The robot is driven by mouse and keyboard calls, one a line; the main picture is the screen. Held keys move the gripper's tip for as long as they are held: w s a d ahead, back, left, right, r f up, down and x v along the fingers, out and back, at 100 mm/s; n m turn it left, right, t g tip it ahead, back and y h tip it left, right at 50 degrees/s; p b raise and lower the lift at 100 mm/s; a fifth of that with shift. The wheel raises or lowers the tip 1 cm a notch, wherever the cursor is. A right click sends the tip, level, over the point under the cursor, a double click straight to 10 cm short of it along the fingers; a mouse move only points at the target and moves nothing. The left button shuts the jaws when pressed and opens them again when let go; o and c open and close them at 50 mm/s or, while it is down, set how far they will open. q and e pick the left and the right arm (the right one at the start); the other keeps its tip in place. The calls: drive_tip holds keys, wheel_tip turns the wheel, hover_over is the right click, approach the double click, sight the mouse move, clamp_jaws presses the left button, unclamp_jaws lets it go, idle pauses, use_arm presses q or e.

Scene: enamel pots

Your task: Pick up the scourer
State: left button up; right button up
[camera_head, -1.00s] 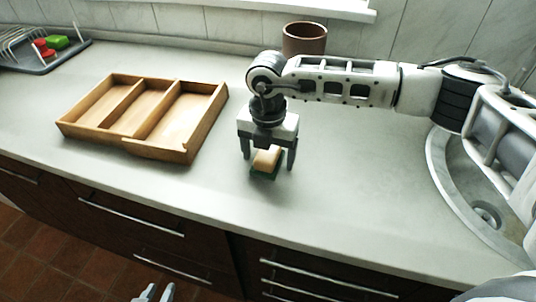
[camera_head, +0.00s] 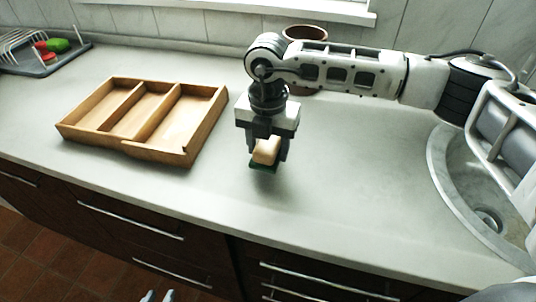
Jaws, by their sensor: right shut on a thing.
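The scourer (camera_head: 265,154) has a pale tan block on top and a dark green layer underneath. My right gripper (camera_head: 267,156) points down and is shut on the scourer, with one finger on each side of it. A soft shadow lies on the counter below, and the scourer looks a little above the surface. My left gripper (camera_head: 158,297) shows only as grey tips at the bottom edge of the view; its opening is not clear.
A wooden tray (camera_head: 187,154) with three compartments stands empty to the left on the counter. A brown pot (camera_head: 305,33) is behind my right arm. A dish rack (camera_head: 28,50) with red and green items is at the far left. A round sink (camera_head: 462,190) is at the right.

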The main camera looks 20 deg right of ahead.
drive_tip(key=s+a+r+b, duration=0.2)
drive_tip(key=s+a+r, duration=0.5)
drive_tip(key=a, duration=0.5)
wheel_tip(320, 180, up, 3)
drive_tip(key=shift+f+b, duration=0.1)
drive_tip(key=shift+b, duration=0.25)
drive_tip(key=shift+o, duration=0.5)
